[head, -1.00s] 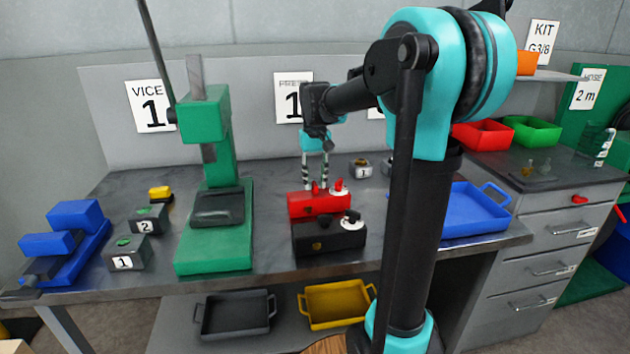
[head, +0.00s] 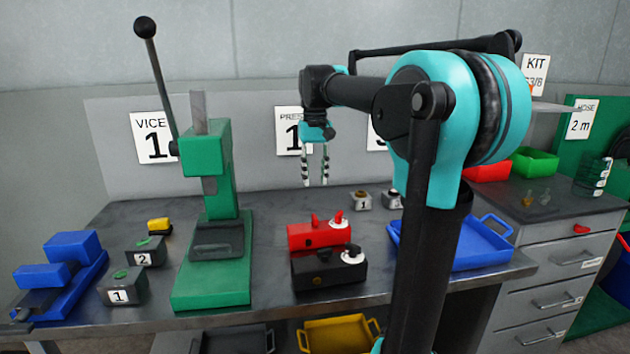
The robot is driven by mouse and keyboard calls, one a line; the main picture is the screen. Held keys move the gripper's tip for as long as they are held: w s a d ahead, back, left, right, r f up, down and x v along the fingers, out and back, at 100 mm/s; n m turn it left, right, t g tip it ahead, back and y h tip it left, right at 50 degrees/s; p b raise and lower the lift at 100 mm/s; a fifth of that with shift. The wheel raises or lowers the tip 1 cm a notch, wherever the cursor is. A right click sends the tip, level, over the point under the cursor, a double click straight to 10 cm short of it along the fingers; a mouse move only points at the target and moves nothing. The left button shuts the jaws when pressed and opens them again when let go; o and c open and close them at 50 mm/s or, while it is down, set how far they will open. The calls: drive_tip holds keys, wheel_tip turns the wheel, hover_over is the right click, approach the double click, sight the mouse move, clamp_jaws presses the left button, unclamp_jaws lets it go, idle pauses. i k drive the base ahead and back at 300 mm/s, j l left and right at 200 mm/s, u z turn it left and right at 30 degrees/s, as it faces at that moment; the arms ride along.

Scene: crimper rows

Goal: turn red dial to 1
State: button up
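A red box (head: 315,236) stands on the bench, just behind a black box (head: 328,269). On its top right is a white disc with a red knob, the red dial (head: 340,221); a red lever-like part stands to its left. The dial's numbers are too small to read. My gripper (head: 315,182) hangs above and behind the red box, fingers pointing down, apart from it. The two striped fingers are spread with nothing between them.
A green press (head: 210,275) with a long raised lever stands left of the boxes. A blue tray (head: 470,248) lies to the right, partly behind my arm. Small numbered blocks (head: 362,201) stand behind. A blue vice (head: 60,270) is at far left.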

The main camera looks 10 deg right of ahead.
sight(337, 219)
drive_tip(key=k, duration=1)
